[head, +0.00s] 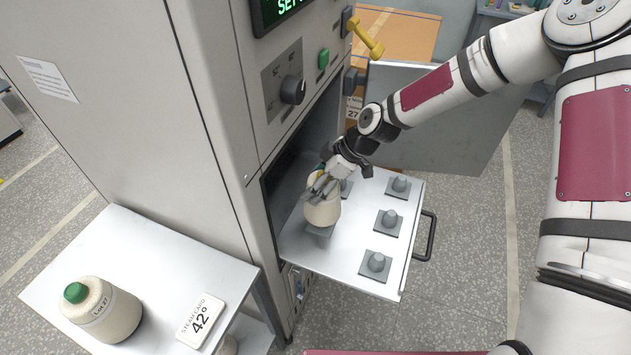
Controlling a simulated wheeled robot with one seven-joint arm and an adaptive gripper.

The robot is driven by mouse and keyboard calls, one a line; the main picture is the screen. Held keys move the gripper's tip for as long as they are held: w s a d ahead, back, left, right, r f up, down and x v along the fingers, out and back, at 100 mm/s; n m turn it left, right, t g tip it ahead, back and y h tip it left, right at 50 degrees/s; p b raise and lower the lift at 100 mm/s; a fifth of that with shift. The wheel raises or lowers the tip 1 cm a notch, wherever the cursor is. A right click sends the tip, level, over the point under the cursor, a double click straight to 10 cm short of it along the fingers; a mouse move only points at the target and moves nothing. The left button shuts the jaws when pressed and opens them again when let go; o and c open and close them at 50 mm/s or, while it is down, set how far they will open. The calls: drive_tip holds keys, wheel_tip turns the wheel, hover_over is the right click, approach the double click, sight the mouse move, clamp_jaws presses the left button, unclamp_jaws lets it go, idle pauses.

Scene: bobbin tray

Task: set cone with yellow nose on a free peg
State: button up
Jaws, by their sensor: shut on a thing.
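The cream cone with the yellow nose (323,213) is upright at the left of the pulled-out tray. My gripper (321,190) is shut on its upper part, and the fingers hide most of the yellow nose. The cone is over the front left peg's square base (320,231). I cannot tell whether it rests on that base or hangs just above it. Another peg base (347,189) shows partly behind my gripper.
The tray sticks out of the grey cabinet (190,90), whose open door (440,130) stands behind. A side table (150,255) holds a green-nosed cone (103,309) and a card reading 42° (201,320). A black handle (428,236) edges the tray.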

drive_tip(key=shift+f+b, duration=0.85)
drive_tip(key=shift+f, duration=1.55)
idle(1.0)
drive_tip(key=o, duration=2)
drive_tip(key=shift+o, duration=0.2)
drive_tip(key=v, duration=1.2)
